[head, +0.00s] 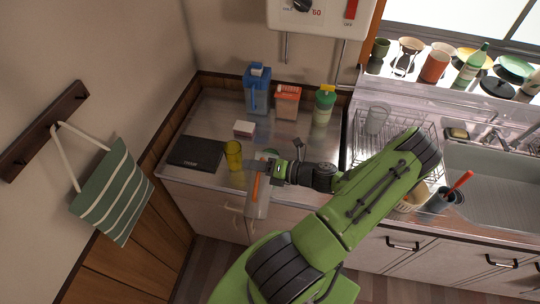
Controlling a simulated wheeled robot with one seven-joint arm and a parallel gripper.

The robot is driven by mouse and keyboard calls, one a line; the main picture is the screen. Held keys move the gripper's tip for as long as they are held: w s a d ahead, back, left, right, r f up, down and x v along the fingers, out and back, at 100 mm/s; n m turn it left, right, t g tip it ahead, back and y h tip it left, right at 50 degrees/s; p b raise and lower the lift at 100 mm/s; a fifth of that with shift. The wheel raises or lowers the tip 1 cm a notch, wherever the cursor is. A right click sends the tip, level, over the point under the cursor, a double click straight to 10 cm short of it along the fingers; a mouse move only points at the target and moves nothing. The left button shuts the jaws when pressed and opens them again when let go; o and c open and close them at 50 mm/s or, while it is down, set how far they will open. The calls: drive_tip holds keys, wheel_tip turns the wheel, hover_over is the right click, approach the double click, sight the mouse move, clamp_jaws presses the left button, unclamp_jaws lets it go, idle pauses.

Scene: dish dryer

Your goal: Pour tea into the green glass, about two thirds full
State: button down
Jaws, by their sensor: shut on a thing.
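A yellow-green glass (233,155) stands upright near the front edge of the steel counter, left of my gripper. It is the only green glass I can make out; its fill level is too small to tell. My gripper (270,172) is shut on a pale grey container (262,205) with an orange-brown strip along it, likely the tea vessel. The container is at the counter's front edge, right of and below the glass in the picture, apart from it. Its mouth and any flow of tea cannot be made out. My gripper partly hides its upper end.
A black flat board (196,151) lies left of the glass. A small white-and-pink box (244,129), a blue carton (257,92), an orange tub (287,102) and a green bottle (323,108) stand behind. A wire dish rack (402,124) and the sink lie right.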

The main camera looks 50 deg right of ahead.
sight(248, 209)
drive_tip(key=shift+w+d+r+m+p, duration=0.2)
drive_tip(key=shift+d+r+m+p, duration=0.15)
drive_tip(key=shift+r+m, duration=0.15)
idle(2.6)
